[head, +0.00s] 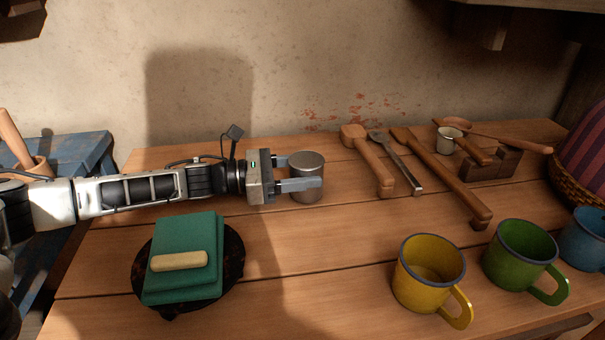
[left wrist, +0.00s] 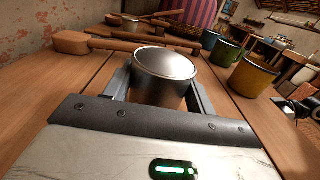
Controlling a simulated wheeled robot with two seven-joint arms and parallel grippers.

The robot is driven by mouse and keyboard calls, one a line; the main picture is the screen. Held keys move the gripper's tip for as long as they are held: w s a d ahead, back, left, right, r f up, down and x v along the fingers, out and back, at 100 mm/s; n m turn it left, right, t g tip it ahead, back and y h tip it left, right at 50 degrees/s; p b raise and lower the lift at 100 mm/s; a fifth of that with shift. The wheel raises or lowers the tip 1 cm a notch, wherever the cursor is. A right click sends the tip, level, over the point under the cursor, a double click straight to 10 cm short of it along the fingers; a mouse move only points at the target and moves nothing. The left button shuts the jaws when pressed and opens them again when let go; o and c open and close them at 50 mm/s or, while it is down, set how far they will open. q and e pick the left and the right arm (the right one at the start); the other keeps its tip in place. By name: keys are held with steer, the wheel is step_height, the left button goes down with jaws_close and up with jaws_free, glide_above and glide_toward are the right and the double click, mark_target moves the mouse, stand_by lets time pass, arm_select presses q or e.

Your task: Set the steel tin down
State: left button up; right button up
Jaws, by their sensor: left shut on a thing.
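The steel tin (head: 307,164) is a short lidded grey cylinder near the middle of the wooden table, toward the wall. My left gripper (head: 305,177) comes in from the left and is shut on the tin, one finger on each side. In the left wrist view the tin (left wrist: 165,68) stands upright between the two fingers. Its base is at or just above the boards; I cannot tell if it touches.
Wooden utensils (head: 440,172) and a metal one (head: 398,160) lie right of the tin. Yellow (head: 430,275) and green (head: 520,256) mugs stand at the front right. The middle front boards are clear.

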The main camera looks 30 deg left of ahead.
arm_select(q)
steer(key=shift+f, duration=0.3)
arm_select(e)
steer(key=shift+f, duration=0.4)
arm_select(q)
steer(key=o, duration=1.1)
steer(key=shift+c, duration=0.2)
steer(key=shift+r, duration=0.15)
steer(key=shift+a, duration=0.15)
steer(key=v, duration=0.6)
steer(key=shift+s+a+b, duration=0.2)
steer(key=shift+s+b, duration=0.05)
steer(key=shift+b, duration=0.1)
steer(key=shift+s+a, duration=0.2)
steer(key=shift+a, duration=0.05)
arm_select(e)
steer(key=shift+w+a+f, duration=0.15)
steer(key=shift+w+f, duration=0.05)
steer(key=shift+w, duration=0.05)
